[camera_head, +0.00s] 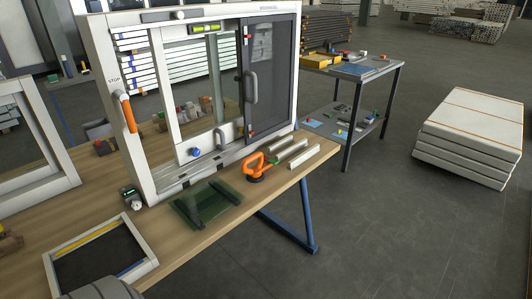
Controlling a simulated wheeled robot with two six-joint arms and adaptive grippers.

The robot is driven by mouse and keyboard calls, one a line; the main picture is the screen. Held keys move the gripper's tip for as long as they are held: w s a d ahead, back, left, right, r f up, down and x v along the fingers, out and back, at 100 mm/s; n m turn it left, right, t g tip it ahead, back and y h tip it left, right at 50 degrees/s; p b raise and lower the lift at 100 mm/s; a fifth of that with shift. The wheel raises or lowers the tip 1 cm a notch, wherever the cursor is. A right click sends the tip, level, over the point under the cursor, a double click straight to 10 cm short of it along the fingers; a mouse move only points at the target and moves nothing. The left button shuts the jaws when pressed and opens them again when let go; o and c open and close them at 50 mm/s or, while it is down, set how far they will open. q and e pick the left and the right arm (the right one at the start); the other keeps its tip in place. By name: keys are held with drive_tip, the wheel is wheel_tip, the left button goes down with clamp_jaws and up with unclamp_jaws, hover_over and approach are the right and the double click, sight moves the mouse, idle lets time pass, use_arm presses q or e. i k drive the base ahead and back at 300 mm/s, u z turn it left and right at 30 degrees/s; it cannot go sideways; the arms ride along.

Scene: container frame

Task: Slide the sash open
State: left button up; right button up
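A white window frame (150,181) stands upright on a wooden workbench (95,205). A dark sash panel (272,97) fills its right side and has a grey vertical handle (251,87). I can see through the left part of the frame. I cannot tell which panel slides. An orange-gripped handle (127,112) is on the left post. Neither gripper is in view. A grey rounded part at the bottom left edge may be mine.
A two-level cart (384,66) stands behind right. Stacked white panels (470,136) are on the floor at right.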

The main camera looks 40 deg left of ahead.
sight(217, 136)
drive_tip(key=z, duration=0.55)
drive_tip(key=k, duration=0.75)
drive_tip(key=z, duration=0.2)
drive_tip(key=i, duration=1.6)
drive_tip(key=u, duration=1.3)
drive_tip(key=i, duration=0.85)
drive_tip(key=u, duration=1)
